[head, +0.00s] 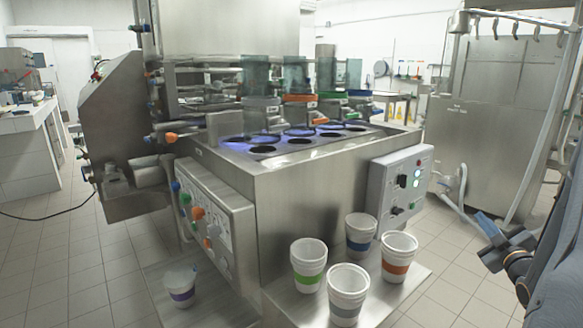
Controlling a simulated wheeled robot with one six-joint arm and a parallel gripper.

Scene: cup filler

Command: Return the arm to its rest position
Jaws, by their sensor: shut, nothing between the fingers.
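My gripper (500,244) shows at the right edge of the head view, at the end of my dark arm. It is shut and holds nothing. It is right of the cup filler machine (330,195), in front of the tiled floor and clear of the cups. Most of my arm is cut off by the frame edge.
White cup stacks with green (308,265), blue (360,234), orange (398,257) and grey (348,294) bands stand on the machine's front ledge. A purple-banded cup (180,284) stands on the left ledge. A steel cabinet (485,130) with a hose stands behind my gripper.

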